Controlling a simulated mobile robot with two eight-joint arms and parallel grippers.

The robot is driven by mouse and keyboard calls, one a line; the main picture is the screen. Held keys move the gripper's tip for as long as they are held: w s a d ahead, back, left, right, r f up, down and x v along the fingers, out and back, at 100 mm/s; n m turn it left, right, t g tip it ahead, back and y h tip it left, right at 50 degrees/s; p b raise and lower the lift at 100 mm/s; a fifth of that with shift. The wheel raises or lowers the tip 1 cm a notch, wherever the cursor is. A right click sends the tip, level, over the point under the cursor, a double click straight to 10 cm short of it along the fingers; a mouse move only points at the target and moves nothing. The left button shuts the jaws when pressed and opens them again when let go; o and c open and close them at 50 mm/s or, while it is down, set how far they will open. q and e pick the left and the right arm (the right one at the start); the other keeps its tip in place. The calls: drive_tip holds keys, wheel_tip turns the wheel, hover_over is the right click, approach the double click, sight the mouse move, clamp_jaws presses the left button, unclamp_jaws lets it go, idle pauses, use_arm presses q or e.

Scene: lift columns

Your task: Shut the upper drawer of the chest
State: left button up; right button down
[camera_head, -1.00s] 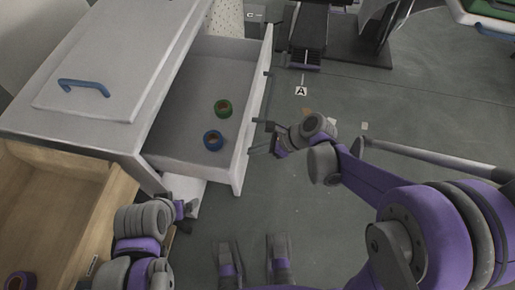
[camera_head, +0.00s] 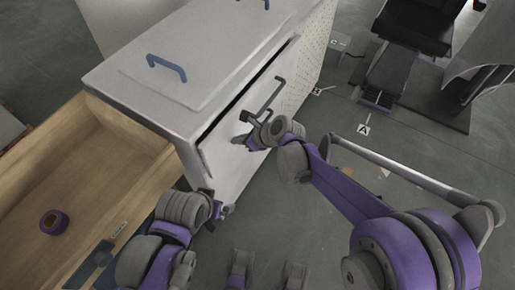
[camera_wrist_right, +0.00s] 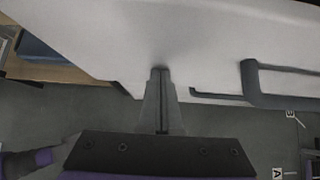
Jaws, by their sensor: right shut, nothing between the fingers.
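The white chest (camera_head: 135,85) stands at upper left in the head view. Its upper drawer (camera_head: 222,160) is almost in, with a narrow dark gap along the top edge of its front. The drawer's dark bar handle (camera_head: 275,96) is beside my right gripper (camera_head: 247,122). In the right wrist view, my right gripper (camera_wrist_right: 160,72) is shut and empty, its tips at the white drawer front (camera_wrist_right: 100,40), left of the handle (camera_wrist_right: 282,98). They seem to touch it. My left gripper (camera_head: 218,208) is low near the chest's front corner; its jaws are unclear.
An open wooden drawer or box (camera_head: 90,165) lies at left, with a purple tape roll (camera_head: 54,222) inside. A black seat-like object (camera_head: 415,25) stands at upper right.

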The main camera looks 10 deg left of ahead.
sight(230, 132)
drive_tip(key=a, duration=0.2)
drive_tip(key=w+a, duration=0.1)
drive_tip(key=a, duration=0.1)
drive_tip(key=shift+w, duration=0.15)
drive_tip(key=shift+a, duration=0.15)
drive_tip(key=shift+w+r, duration=0.1)
